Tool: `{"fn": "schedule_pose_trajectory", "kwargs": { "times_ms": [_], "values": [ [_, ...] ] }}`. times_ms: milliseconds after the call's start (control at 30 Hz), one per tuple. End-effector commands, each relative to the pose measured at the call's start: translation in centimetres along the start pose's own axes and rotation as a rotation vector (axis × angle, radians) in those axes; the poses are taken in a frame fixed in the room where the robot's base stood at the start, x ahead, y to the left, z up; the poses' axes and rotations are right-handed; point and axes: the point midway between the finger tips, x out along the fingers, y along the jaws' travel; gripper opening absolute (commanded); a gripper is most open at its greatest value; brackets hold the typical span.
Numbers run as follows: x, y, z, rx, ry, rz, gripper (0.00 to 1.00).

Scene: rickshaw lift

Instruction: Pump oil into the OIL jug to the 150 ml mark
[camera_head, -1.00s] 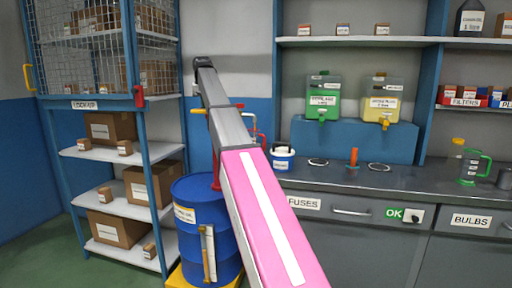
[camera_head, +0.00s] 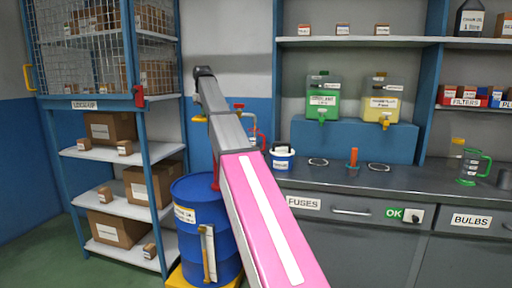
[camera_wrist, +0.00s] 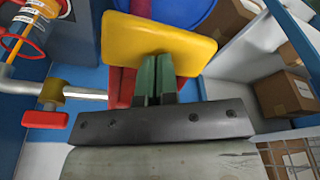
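A blue drum (camera_head: 190,220) stands left of centre with a red pump post (camera_head: 216,172) on top. The yellow pump handle (camera_head: 200,118) is partly behind my arm. In the wrist view, the yellow handle (camera_wrist: 160,40) crosses just beyond my gripper (camera_wrist: 155,62). Its green fingers are close together, side by side, at the handle's lower edge, not around its width; exact contact is unclear. A red looped handle (camera_head: 261,140) shows beside my arm; a container with a red loop (camera_wrist: 35,14) shows at the wrist view's top left. I cannot read OIL on it or see any level.
A metal pipe with a red lever (camera_wrist: 46,119) is left of my fingers. A grey-topped counter (camera_head: 345,178) holds a green-handled jug (camera_head: 471,168) and a white pail (camera_head: 283,158). Shelves of boxes (camera_head: 113,152) stand left of the drum.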

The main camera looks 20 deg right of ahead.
Motion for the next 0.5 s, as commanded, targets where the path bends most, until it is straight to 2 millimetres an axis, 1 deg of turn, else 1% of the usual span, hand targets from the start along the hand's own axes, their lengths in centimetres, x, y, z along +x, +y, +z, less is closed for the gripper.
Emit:
{"fn": "schedule_pose_trajectory", "kwargs": {
  "times_ms": [33,267,500],
  "values": [
    [0.3,0.0,0.2,0.0,-0.003,-0.001,0.0],
    [-0.1,-0.1,0.1,0.0,-0.003,-0.001,0.0],
    [-2.5,0.0,-0.6,0.0,0.0,-0.001,0.0]
  ]
}}
